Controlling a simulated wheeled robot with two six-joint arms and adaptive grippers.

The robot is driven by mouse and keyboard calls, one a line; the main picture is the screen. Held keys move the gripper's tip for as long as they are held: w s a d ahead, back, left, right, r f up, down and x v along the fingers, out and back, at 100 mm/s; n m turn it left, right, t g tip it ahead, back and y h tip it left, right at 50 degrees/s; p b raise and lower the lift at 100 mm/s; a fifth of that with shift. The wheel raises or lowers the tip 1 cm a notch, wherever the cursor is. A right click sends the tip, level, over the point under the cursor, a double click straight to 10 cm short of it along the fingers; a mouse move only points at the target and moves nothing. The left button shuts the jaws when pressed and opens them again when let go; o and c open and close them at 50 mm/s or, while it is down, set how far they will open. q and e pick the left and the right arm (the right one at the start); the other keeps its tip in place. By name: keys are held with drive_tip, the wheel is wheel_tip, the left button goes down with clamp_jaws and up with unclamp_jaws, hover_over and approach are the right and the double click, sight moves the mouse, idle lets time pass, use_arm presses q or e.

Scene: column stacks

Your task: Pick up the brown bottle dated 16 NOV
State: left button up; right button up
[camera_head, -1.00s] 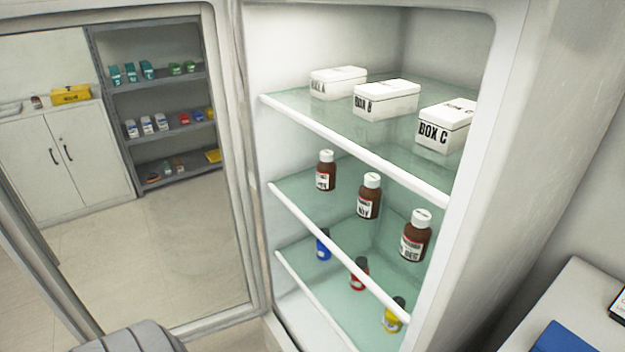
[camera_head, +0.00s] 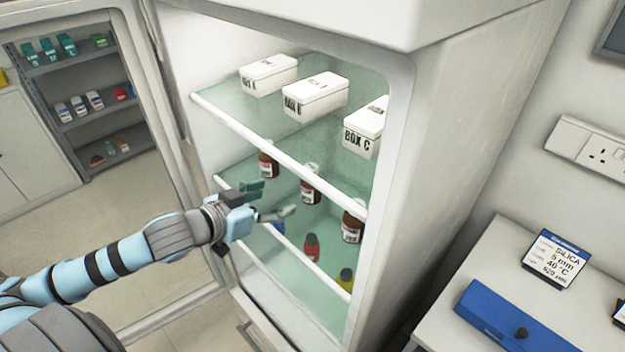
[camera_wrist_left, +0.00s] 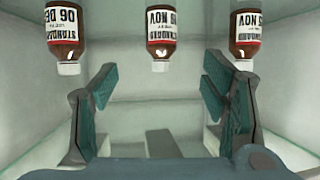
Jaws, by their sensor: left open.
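Three brown bottles with white caps and white labels stand on the fridge's middle shelf: the left bottle (camera_head: 268,166), the middle bottle (camera_head: 310,190) and the right bottle (camera_head: 352,226). The left wrist view is upside down. There the right bottle (camera_wrist_left: 67,30) reads DEC; the middle bottle (camera_wrist_left: 160,30) and the left bottle (camera_wrist_left: 246,28) read NOV, their day numbers not clear to me. My left gripper (camera_head: 277,199) is open and empty at the shelf's front, short of the bottles. In the wrist view its fingers (camera_wrist_left: 157,90) frame the middle bottle's column. My right gripper is not in view.
The shelf edge (camera_head: 290,238) runs below the bottles. White boxes, among them box C (camera_head: 360,140), stand on the shelf above. A red bottle (camera_head: 311,248) and a yellow one (camera_head: 345,280) stand below. The fridge wall (camera_head: 440,160) bounds the right.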

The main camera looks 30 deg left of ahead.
sight(304, 184)
use_arm(q)
drive_tip(key=b+x, duration=0.2)
drive_tip(key=x, duration=0.1)
drive_tip(key=shift+w+a+r, duration=0.1)
drive_tip(key=shift+w, duration=0.05)
drive_tip(key=x, duration=0.5)
drive_tip(key=b+x, duration=0.1)
drive_tip(key=x, duration=0.5)
drive_tip(key=shift+w+r, duration=0.15)
drive_tip(key=shift+w, duration=0.1)
drive_tip(key=shift+s, duration=0.1)
drive_tip(key=c, duration=1.3)
drive_tip(key=shift+c, duration=0.4)
